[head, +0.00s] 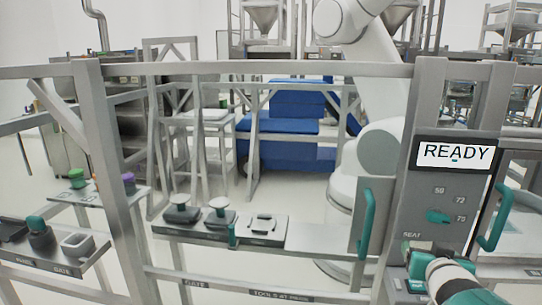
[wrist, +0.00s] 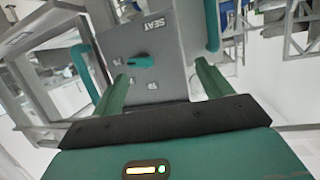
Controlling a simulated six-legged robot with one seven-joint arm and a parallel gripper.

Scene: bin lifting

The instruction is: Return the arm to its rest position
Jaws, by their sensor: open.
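My arm reaches in from the lower right corner of the head view. My gripper (head: 412,268) is in front of the lower part of a grey control panel (head: 425,195). In the wrist view my gripper (wrist: 163,80) has its two green fingers apart, with nothing between them but the panel face (wrist: 165,45) beyond. The panel has a teal knob (head: 437,216) with number marks around it and the word SEAT below. The knob also shows in the wrist view (wrist: 141,62), clear of the fingers. A display (head: 454,154) on the panel reads READY.
Teal handles (head: 367,222) and (head: 495,217) flank the panel. A grey rail frame (head: 250,69) crosses the view. A tool tray (head: 225,232) and a left shelf (head: 60,262) hold small parts. A white robot arm (head: 378,85) and a blue cart (head: 290,130) stand behind.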

